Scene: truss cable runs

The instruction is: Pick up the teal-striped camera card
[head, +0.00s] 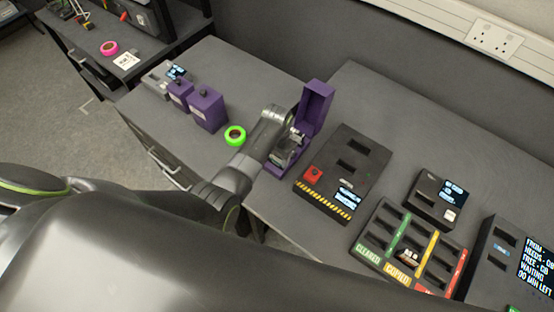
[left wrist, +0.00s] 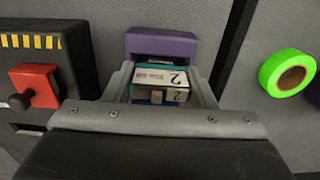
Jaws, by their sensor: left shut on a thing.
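My left gripper (head: 291,143) reaches into an open purple case (head: 316,104) at the right edge of the left desk. In the left wrist view its two fingers (left wrist: 160,84) are shut on a camera card (left wrist: 160,73) with a white label, the number 2 and some teal at its edges. The purple case (left wrist: 162,44) shows just behind the card. I cannot tell whether the card still touches the case. In the head view the gripper mostly hides the card. My right gripper is not in view.
A black box with a red knob (head: 313,174) stands right beside the case. A green tape roll (head: 235,135) lies to the left. Closed purple cases (head: 207,109) stand farther left. A sorting tray (head: 371,245) with coloured strips and a screen unit (head: 529,262) are at right.

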